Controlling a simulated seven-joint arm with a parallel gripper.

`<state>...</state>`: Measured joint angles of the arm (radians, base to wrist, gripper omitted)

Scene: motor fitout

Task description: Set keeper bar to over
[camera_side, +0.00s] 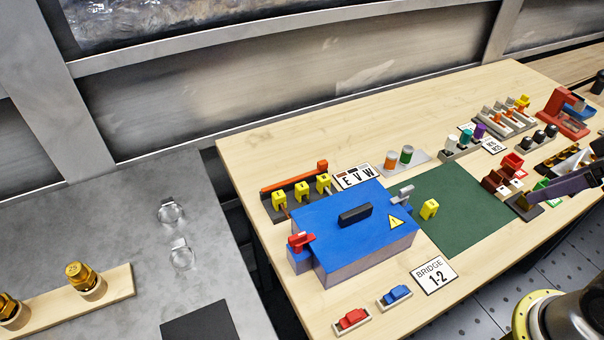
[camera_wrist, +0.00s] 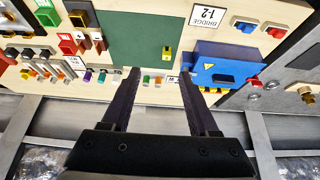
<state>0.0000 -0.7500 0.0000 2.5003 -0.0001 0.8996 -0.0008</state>
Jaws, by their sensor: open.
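An orange-red bar (camera_side: 293,176), which looks like the keeper bar, runs along the back of a dark rack behind several yellow plugs (camera_side: 301,191). It has an upright tab at its right end, and I cannot tell whether it crosses over the plugs. The rack stands behind the blue box (camera_side: 345,232) with a black handle. My gripper is open and empty above the table, apart from the bar.
A green mat (camera_side: 462,208) with one yellow plug lies right of the blue box. Orange and green cylinders (camera_side: 398,157) stand behind. A red lever (camera_side: 300,241) and grey latch (camera_side: 403,194) flank the box. Coloured blocks and racks crowd the right side.

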